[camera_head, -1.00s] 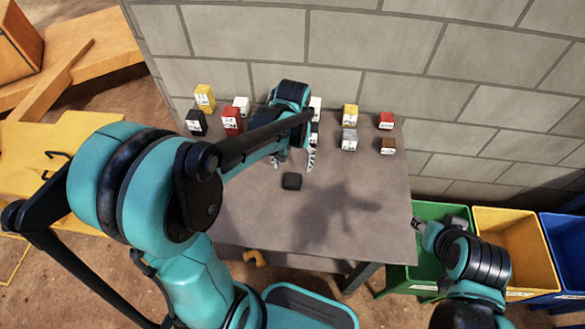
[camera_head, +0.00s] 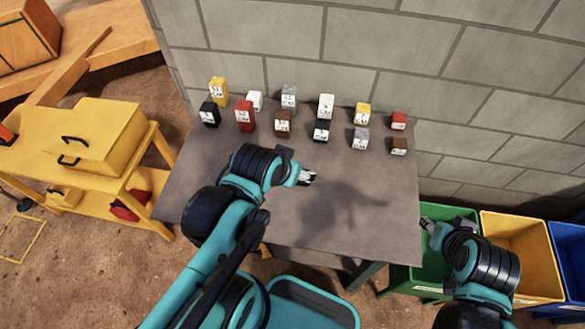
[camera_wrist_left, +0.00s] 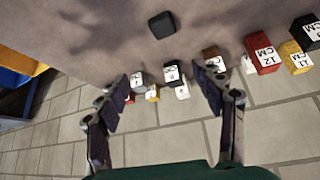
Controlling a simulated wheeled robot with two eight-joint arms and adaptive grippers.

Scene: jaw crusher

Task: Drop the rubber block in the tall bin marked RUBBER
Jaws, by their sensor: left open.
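A small dark block (camera_wrist_left: 162,25), which looks like the rubber block, lies on the grey table (camera_head: 340,225). In the left wrist view it is at the top, beyond and apart from my open left fingers (camera_wrist_left: 165,104). No RUBBER mark is readable on any bin.
Several small labelled blocks stand along the table's back, including a red one (camera_head: 245,117) and a yellow one (camera_head: 218,92). A yellow bin (camera_head: 520,240) and a blue bin (camera_head: 570,250) stand right of the green one. A stone wall (camera_head: 400,45) closes the back.

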